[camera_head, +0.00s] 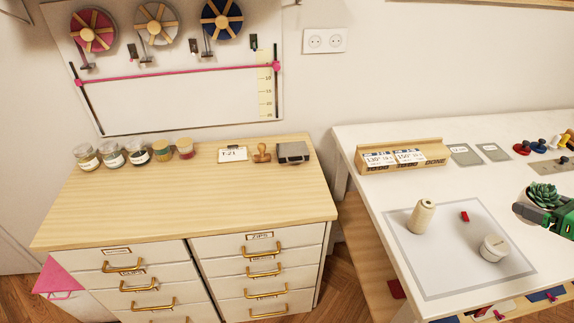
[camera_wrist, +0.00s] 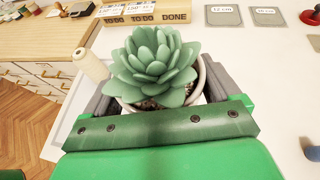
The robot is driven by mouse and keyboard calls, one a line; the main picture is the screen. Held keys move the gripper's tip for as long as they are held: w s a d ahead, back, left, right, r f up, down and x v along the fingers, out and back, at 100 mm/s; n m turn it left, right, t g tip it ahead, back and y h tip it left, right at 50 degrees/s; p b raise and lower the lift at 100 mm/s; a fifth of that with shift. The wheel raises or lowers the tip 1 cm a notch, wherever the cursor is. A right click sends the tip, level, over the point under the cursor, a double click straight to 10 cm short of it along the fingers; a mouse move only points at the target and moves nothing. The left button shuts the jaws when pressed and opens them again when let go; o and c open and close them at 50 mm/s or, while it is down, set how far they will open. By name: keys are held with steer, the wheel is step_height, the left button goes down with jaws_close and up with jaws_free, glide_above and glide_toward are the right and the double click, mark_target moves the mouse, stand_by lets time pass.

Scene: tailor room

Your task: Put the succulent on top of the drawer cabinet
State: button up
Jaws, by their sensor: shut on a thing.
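The succulent (camera_head: 544,193) is a green rosette plant in a light pot, at the right edge of the head view above the white table. My gripper (camera_head: 530,210) is green with dark fingers and is shut on the pot. In the wrist view the succulent (camera_wrist: 155,66) sits upright between the fingers. The drawer cabinet (camera_head: 200,197) stands at the left of the head view, with a wooden top and white drawers with brass handles. Much of its top is bare. It also shows at the left of the wrist view (camera_wrist: 30,82).
A thread cone (camera_head: 422,216) and a white pot (camera_head: 494,248) stand on the table's grey mat (camera_head: 440,270). A gap separates table and cabinet.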

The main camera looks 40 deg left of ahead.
steer(key=s+a+n+g+y, duration=0.1)
steer(key=s+a+n+g, duration=0.15)
steer(key=a, duration=1.35)
steer(key=s+a+n+g+y, duration=0.1)
steer(key=s+a+n+g, duration=0.15)
steer(key=a, duration=1.35)
steer(key=s+a+f+n+g, duration=0.2)
steer(key=s+a+n+g, duration=0.25)
steer(key=s+a, duration=1.85)
glide_above(268, 188)
steer(key=shift+m+g, duration=0.25)
steer(key=shift+g, duration=0.1)
steer(key=f, duration=0.8)
steer(key=shift+s+d+f, duration=0.2)
steer(key=shift+d+f, duration=0.15)
steer(key=shift+w+a+f, duration=0.15)
steer(key=shift+a+f, duration=0.2)
steer(key=shift+f, duration=1.6)
steer(key=shift+f, duration=0.15)
